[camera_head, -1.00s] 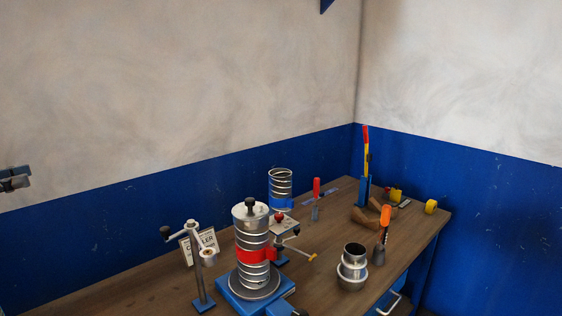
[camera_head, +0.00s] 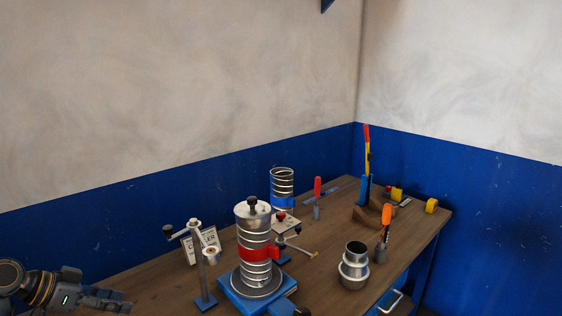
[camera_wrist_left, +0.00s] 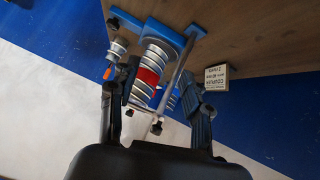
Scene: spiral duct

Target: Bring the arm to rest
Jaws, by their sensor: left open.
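My left gripper (camera_head: 104,292) is low at the left edge of the head view, beside the left end of the workbench (camera_head: 150,287). Its fingers are apart with nothing seen between them, and it is clear of the tools. In the left wrist view the two fingers of the left gripper (camera_wrist_left: 154,98) are spread wide. The spiral duct (camera_wrist_left: 148,77) with its red band shows beyond them, not held. In the head view this duct (camera_head: 254,231) stands upright on a blue base (camera_head: 228,292). My right gripper is not in view.
A crank post (camera_head: 201,272) stands between my gripper and the duct. The air above the bench is free.

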